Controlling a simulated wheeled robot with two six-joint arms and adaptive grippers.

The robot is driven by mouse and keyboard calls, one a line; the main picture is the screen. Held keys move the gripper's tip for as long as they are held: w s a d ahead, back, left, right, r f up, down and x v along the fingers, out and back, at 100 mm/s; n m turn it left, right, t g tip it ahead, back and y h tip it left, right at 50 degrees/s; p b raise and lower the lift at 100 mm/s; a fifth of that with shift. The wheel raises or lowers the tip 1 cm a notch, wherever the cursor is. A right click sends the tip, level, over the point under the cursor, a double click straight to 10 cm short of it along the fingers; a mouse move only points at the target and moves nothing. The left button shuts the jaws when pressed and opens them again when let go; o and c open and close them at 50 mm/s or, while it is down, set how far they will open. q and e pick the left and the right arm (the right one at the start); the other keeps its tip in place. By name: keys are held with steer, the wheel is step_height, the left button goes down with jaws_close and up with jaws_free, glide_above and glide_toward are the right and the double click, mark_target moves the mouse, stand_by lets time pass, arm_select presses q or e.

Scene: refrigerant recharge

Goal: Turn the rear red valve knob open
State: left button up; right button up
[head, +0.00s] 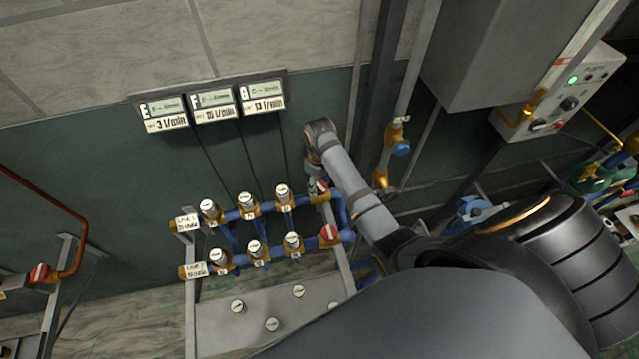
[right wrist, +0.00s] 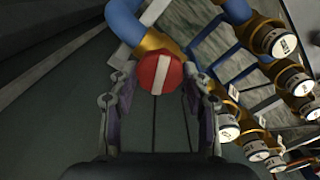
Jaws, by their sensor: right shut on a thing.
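The rear red valve knob (head: 321,187) sits at the right end of the rear blue pipe row, partly hidden by my right gripper (head: 317,176). In the right wrist view the round red knob (right wrist: 160,73) has a white bar running nearly up and down. It sits on a brass valve body between the fingertips of my right gripper (right wrist: 160,86), which is shut on it. A second red knob (head: 329,234) with a white bar is at the right end of the front row. My left gripper is not in view.
Several white-capped brass valves (head: 247,201) line both blue pipe rows to the left. Three flow displays (head: 213,105) hang on the wall behind. A vertical pipe with a brass valve (head: 397,140) and a grey control box (head: 560,95) stand to the right.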

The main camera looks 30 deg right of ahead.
mark_target(319, 186)
steer(key=n, duration=0.6)
steer(key=shift+n, duration=0.3)
steer(key=n, duration=0.5)
steer(key=shift+n, duration=0.4)
steer(key=shift+r, duration=0.1)
steer(key=o, duration=1.2)
steer(key=shift+c, duration=0.2)
steer(key=shift+r, duration=0.25)
step_height(319, 186, up, 7)
steer(key=shift+f, duration=0.1)
